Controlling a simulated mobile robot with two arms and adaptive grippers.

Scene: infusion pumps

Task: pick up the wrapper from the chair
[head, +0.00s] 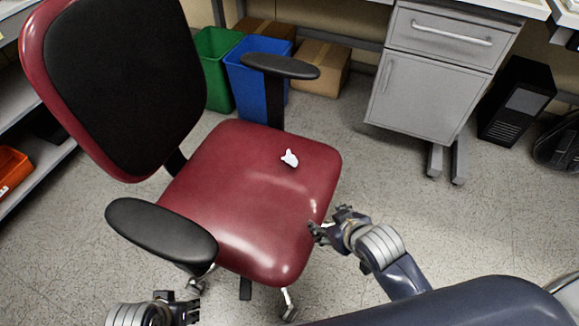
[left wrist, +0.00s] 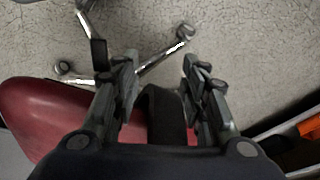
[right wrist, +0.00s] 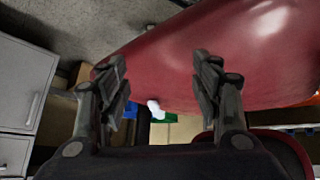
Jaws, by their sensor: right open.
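A small crumpled white wrapper (head: 289,158) lies on the red seat of the chair (head: 215,190), right of the seat's middle in the head view. My right gripper (head: 325,222) is open and empty at the seat's right front edge, apart from the wrapper.
The near armrest (head: 163,232) and far armrest (head: 280,66) flank the seat. Green (head: 215,65) and blue (head: 258,80) bins and cardboard boxes (head: 320,67) stand behind. A grey cabinet (head: 438,70) and a black computer case (head: 517,100) are at right. The floor right of the chair is clear.

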